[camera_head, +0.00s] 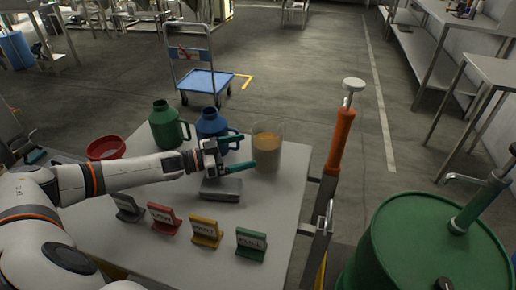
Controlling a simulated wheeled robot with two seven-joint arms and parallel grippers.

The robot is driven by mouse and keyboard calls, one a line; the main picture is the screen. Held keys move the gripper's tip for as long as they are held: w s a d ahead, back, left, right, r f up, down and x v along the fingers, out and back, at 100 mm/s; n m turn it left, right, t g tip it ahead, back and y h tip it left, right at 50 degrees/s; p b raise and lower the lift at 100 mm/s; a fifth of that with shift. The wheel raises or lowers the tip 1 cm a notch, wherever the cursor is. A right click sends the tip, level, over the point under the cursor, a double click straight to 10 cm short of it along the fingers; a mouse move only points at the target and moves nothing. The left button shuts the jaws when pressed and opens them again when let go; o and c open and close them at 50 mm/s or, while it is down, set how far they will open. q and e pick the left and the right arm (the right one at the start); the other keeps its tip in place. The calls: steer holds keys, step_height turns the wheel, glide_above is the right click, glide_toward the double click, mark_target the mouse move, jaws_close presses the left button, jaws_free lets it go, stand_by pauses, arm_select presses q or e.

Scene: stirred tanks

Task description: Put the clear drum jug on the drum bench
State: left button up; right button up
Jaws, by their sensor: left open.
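The clear jug (267,150), partly filled with a tan content, stands upright on the white table (285,205) near its right edge. My left gripper (246,158) is open with its teal fingers spread, just left of the jug and pointing toward it. The fingertips are close to the jug's side; I cannot tell whether they touch it. I cannot tell which surface is the drum bench. My right gripper is not in view.
A blue jug (211,124) and a green jug (166,125) stand behind my left gripper. A red bowl (105,148), a grey block (221,190) and several coloured signs are on the table. An orange upright (341,140) and a green drum (425,245) stand right.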

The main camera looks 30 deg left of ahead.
arm_select(q)
steer(key=v, duration=0.4)
steer(key=shift+s, duration=0.1)
steer(key=shift+r, duration=0.1)
stand_by(0.3)
